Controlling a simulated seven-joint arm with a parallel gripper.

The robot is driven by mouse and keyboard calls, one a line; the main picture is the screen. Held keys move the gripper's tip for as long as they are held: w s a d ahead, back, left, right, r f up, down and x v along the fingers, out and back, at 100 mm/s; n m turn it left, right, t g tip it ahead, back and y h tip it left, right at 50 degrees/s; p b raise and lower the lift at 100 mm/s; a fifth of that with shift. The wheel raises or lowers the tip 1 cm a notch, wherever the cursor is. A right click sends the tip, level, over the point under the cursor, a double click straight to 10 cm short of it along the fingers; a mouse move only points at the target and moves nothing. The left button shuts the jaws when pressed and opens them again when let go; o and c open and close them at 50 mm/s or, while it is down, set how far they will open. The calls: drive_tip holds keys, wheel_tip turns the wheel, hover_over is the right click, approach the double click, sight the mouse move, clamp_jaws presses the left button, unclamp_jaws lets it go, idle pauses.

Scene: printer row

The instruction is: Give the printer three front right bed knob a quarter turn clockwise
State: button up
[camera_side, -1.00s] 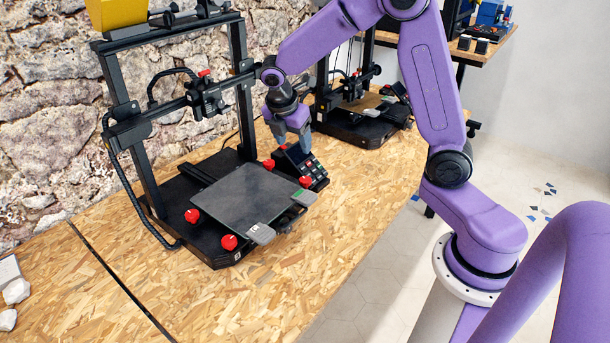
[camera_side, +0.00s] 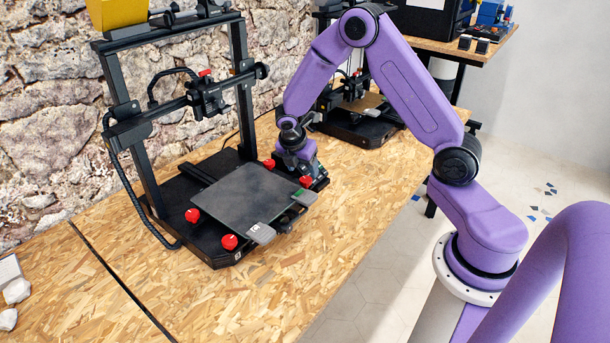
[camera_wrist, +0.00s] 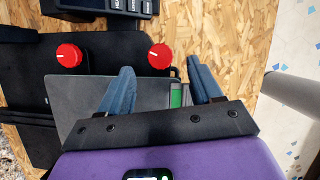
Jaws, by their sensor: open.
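The nearest printer has a dark bed plate (camera_side: 245,196) with red knobs at its corners. The front right knob (camera_side: 306,181) is beside the bed's right corner, just below my gripper in the side view. In the wrist view this red knob (camera_wrist: 159,57) shows a white line on top pointing left. My gripper (camera_wrist: 159,70) is open and empty, its two blue-grey fingers on either side of the line to the knob, which appears just beyond their tips. I see no contact. In the side view the fingertips are hard to make out against the control box.
The rear right knob (camera_wrist: 69,55) is to the left in the wrist view. The printer's gantry (camera_side: 245,115) rises behind the bed. A second printer (camera_side: 357,125) stands farther along the table (camera_side: 300,265).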

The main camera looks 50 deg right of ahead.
sight(306, 178)
drive_tip(key=shift+x, duration=2.25)
drive_tip(key=c, duration=1.1)
